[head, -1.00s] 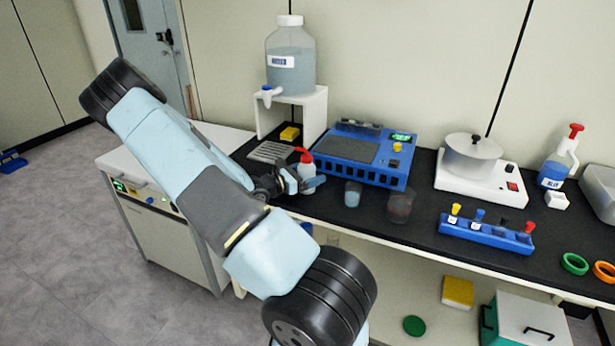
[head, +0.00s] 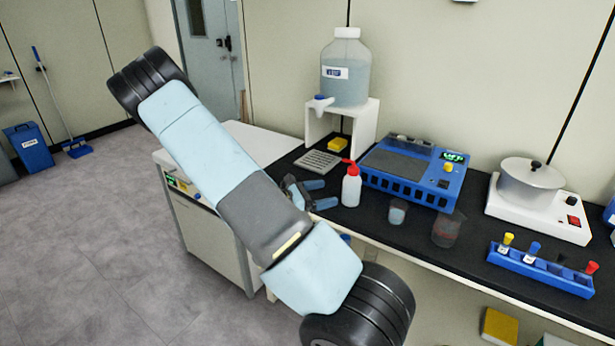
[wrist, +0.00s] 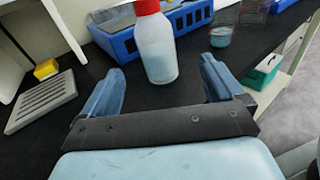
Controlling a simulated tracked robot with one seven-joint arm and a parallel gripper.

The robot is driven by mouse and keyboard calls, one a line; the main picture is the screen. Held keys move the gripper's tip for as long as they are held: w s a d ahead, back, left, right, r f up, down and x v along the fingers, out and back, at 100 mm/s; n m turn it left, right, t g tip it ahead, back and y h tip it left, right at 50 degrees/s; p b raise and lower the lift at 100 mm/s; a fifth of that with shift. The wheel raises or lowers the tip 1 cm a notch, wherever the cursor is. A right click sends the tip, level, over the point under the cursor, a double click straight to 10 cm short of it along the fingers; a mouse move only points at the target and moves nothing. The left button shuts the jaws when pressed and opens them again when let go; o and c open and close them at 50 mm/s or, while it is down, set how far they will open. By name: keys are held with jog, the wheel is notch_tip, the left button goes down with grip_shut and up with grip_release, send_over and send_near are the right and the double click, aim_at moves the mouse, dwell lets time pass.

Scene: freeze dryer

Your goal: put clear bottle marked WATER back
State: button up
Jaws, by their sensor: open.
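A clear squeeze bottle (head: 351,188) with a red cap and spout stands upright on the black bench, left of the blue instrument. It also shows in the wrist view (wrist: 156,50), with liquid inside; I cannot read any marking on it. My gripper (head: 325,194) is open and empty, just left of the bottle in the head view. In the wrist view the fingers of my gripper (wrist: 160,68) are spread wide, with the bottle standing just beyond the tips, apart from them.
A large labelled jug (head: 346,75) with a tap stands on a white stand (head: 368,125). A slotted grey tray (head: 318,162) and a yellow block (head: 331,147) lie nearby. The blue instrument (head: 411,172) and two beakers (head: 397,212) are right of the bottle.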

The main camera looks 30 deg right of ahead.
jog(key=s+a+r+m+t+y, duration=0.4)
jog(key=s+a+r+m+y, duration=0.3)
jog(key=r, duration=0.8)
jog(key=s+a+r+m+t+y, duration=0.5)
jog(key=s+a+r+m+y, duration=0.3)
jog(key=s+a+r, duration=0.5)
jog(key=a+r+y, duration=0.2)
jog(key=a, duration=0.3)
jog(key=shift+r+t, duration=0.3)
jog(key=shift+s, duration=0.1)
jog(key=shift+w, duration=0.2)
jog(key=shift+c, duration=0.4)
